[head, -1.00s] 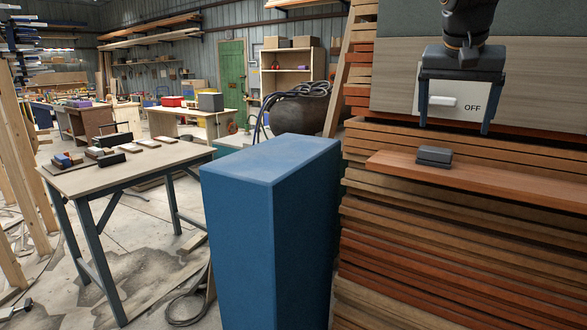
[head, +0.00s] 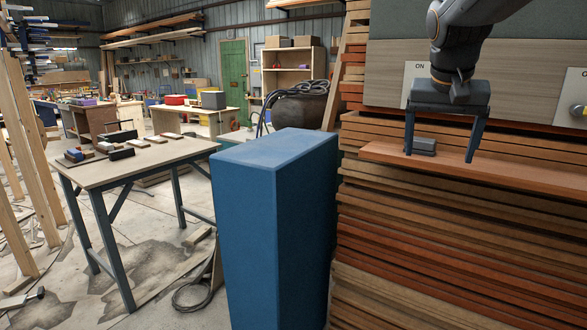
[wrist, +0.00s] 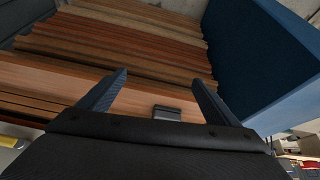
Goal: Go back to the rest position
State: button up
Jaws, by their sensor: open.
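My gripper (head: 440,152) hangs at the upper right in the head view, fingers pointing down and apart. It is open and holds nothing. Its fingers also show in the wrist view (wrist: 158,78), spread wide. In the head view its left finger overlaps a small dark grey block (head: 424,147), which lies on the reddish wooden ledge (head: 520,172). In the wrist view the block (wrist: 166,113) shows between the fingers, near the palm. I cannot tell whether any finger touches it.
A tall blue box (head: 250,220) stands left of the stacked boards (head: 430,240). A panel with an ON plate (head: 416,72) is behind my gripper. A worktable (head: 100,176) with small blocks stands at left.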

jog(key=s+a+f+n+g+y, duration=0.1)
jog(key=s+a+f, duration=0.2)
jog(key=f, duration=0.6)
jog(key=s+a+f+n+g, duration=0.1)
jog(key=s+a+f, duration=0.3)
jog(key=s+f, duration=0.4)
jog(key=s+a+f+n+g+y, duration=0.1)
jog(key=s+a+f+n, duration=0.2)
jog(key=f, duration=0.9)
jog(key=s+a, duration=0.1)
jog(key=s, duration=0.2)
jog(key=shift+s+a+y, duration=0.15)
jog(key=shift+s+y, duration=0.05)
jog(key=shift+y, duration=0.1)
jog(key=shift+c, duration=0.3)
